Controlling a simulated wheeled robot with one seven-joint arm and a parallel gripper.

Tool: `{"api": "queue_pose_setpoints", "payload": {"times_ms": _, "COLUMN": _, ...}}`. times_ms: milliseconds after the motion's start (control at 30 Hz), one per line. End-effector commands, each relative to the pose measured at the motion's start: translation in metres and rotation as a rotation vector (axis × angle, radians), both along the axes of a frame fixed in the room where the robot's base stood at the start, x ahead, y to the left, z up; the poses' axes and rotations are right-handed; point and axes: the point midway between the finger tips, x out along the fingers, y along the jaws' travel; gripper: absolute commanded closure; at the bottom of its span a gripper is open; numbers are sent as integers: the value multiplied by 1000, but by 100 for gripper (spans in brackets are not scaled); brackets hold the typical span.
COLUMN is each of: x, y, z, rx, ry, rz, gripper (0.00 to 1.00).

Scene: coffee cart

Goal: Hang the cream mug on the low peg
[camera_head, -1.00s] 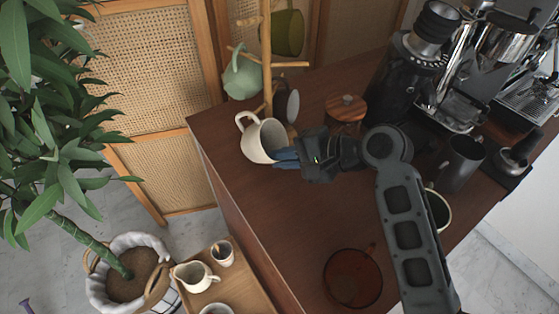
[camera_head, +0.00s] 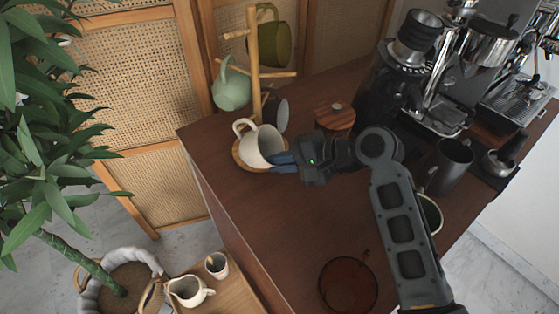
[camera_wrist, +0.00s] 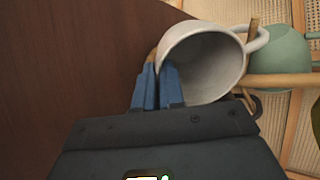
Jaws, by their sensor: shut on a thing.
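The cream mug (camera_head: 266,150) is at the foot of the wooden mug tree (camera_head: 254,62), tilted with its mouth toward my gripper and its handle on the far left side. My gripper (camera_head: 284,158) is shut on the mug's wall at the rim. In the wrist view the blue fingertips (camera_wrist: 158,88) pinch the near rim of the mug (camera_wrist: 207,65), and its handle points right toward the tree. A wooden peg (camera_wrist: 283,80) shows beside it. The low peg is hard to make out in the head view, partly hidden by the mug and a dark grey mug.
A green mug (camera_head: 231,90) and an olive mug (camera_head: 277,43) hang on the tree. A dark grey mug (camera_head: 279,114) is close behind the cream one. A wooden-lidded jar (camera_head: 335,117) and the black grinder (camera_head: 388,88) stand right. The counter's front left is clear.

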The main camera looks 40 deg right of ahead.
Motion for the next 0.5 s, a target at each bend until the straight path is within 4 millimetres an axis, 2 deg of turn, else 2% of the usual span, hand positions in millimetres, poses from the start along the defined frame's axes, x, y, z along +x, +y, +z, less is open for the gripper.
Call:
{"api": "queue_pose_setpoints", "payload": {"times_ms": 233, "x": -2, "y": -2, "z": -4, "rx": -1, "ry": 11, "rz": -3, "gripper": 100}}
{"api": "queue_pose_setpoints", "payload": {"times_ms": 267, "x": -2, "y": -2, "z": -5, "rx": -1, "ry": 11, "rz": -3, "gripper": 91}}
{"api": "queue_pose_setpoints", "payload": {"times_ms": 500, "x": -2, "y": -1, "z": -3, "rx": -1, "ry": 8, "rz": -2, "gripper": 68}}
